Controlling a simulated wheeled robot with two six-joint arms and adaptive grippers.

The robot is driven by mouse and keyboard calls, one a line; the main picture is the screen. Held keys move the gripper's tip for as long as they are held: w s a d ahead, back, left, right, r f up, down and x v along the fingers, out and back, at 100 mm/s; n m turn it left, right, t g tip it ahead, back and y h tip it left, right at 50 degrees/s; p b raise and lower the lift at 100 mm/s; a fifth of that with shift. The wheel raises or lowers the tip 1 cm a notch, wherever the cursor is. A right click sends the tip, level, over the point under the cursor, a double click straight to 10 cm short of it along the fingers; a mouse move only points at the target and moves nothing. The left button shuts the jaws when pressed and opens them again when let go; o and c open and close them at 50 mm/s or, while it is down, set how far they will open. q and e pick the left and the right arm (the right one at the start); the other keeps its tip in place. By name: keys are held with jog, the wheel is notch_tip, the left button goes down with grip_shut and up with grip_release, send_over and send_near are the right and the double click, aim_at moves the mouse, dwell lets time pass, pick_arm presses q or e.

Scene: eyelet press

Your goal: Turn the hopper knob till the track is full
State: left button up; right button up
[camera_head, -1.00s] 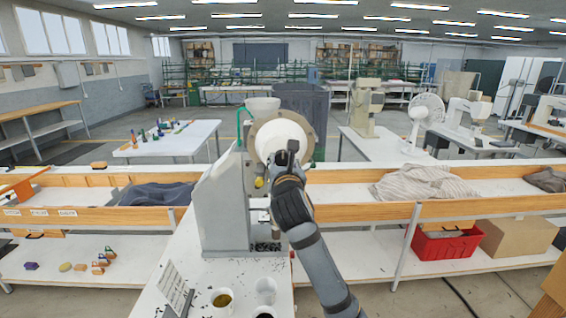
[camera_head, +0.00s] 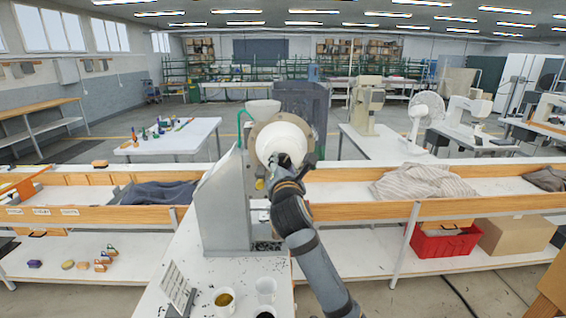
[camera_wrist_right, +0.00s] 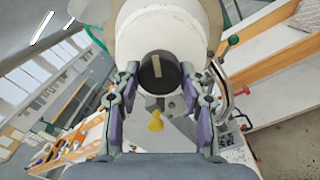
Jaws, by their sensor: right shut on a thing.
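The eyelet press (camera_head: 222,208) stands on the white bench, with the pale round hopper (camera_head: 283,133) at its top. The hopper also fills the upper middle of the right wrist view (camera_wrist_right: 160,28). The dark hopper knob (camera_wrist_right: 159,72), with a pale line on its face, sits at the front of the hopper. My right gripper (camera_head: 281,160) is at the hopper front. In the right wrist view its two fingers (camera_wrist_right: 160,78) are on either side of the knob, shut on it. The track and its fill cannot be made out. My left gripper is not in view.
A yellow part (camera_wrist_right: 155,120) sits just below the knob. White cups (camera_head: 266,287) and a small sign (camera_head: 177,288) stand on the bench front. Dark bits are scattered around the press foot. A red crate (camera_head: 445,243) is on the lower shelf at right.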

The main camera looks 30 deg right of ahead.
jog(key=m, duration=0.2)
jog(key=shift+m, duration=0.4)
jog(key=m, duration=0.2)
jog(key=shift+m, duration=0.4)
jog(key=m, duration=0.2)
jog(key=shift+m, duration=0.4)
jog(key=m, duration=0.3)
jog(key=shift+f+m+h+b, duration=0.1)
jog(key=shift+m+h+b, duration=0.2)
jog(key=shift+m+h, duration=0.1)
jog(key=m+b, duration=0.2)
jog(key=m, duration=0.4)
jog(key=shift+w+m+g, duration=0.1)
jog(key=shift+m+g, duration=0.2)
jog(key=shift+m+b, duration=6.9)
jog(key=shift+m, duration=4.4)
